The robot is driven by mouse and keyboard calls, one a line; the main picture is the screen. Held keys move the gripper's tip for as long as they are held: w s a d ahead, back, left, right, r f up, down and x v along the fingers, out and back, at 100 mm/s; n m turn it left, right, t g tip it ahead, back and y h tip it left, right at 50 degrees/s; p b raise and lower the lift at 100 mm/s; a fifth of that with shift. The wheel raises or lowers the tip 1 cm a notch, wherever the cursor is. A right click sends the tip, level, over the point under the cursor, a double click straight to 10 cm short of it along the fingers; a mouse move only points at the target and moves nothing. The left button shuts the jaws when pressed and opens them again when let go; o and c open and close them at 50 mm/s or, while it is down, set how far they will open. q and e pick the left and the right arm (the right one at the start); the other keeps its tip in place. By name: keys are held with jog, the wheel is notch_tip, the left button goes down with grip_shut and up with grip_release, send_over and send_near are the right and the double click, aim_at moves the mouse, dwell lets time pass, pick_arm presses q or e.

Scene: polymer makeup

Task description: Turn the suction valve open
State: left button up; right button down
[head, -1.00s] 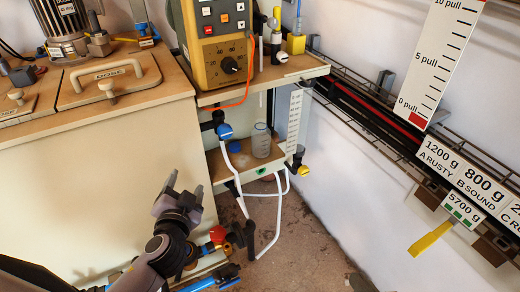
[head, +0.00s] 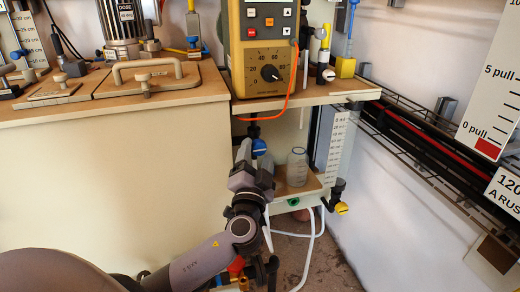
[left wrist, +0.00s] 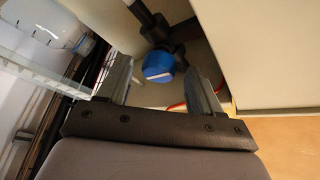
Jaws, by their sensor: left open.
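A valve with a round blue knob (head: 259,147) is on a black pipe below the control box, by the cabinet's right side. No label naming it as the suction valve is readable. In the left wrist view the blue knob (left wrist: 158,68) shows a pale stripe and lies beyond the fingers, roughly between them. My left gripper (head: 256,158) is open and empty, pointing up just below the knob; its two fingers (left wrist: 157,80) also show in the left wrist view. I cannot tell whether they touch the knob. My right gripper is out of view.
A clear bottle (head: 297,167) stands on the small shelf right of my gripper. A yellow-knobbed valve (head: 341,208) is beside a scale strip. White hoses (head: 315,240) hang below. The control box (head: 264,45) and its shelf are above; the cabinet (head: 110,190) is at left.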

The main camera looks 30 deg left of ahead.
pick_arm(q)
jog(key=shift+x, duration=1.45)
